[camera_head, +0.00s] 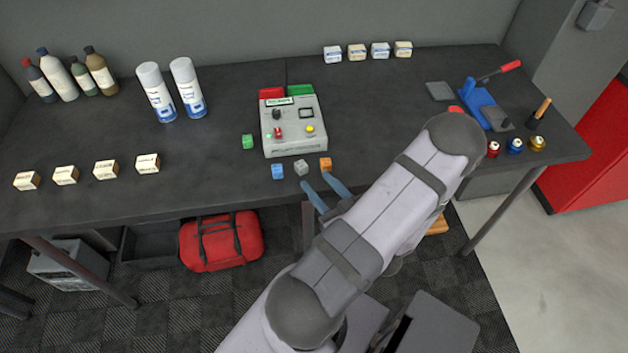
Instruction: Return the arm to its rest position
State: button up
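My arm reaches up from the bottom of the head view and bends at an elbow over the right part of the dark table (225,165). My gripper (326,195) is at the table's front edge, its two blue fingers spread apart with nothing seen between them. The gripper's base is partly hidden behind my forearm.
Two spray cans (157,95) and several bottles (57,75) stand at the back left. A blue vise-like tool (483,105) and small pots (515,146) are right of my elbow.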

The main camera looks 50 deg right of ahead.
jog(key=shift+s+a, duration=0.25)
jog(key=shift+s, duration=0.2)
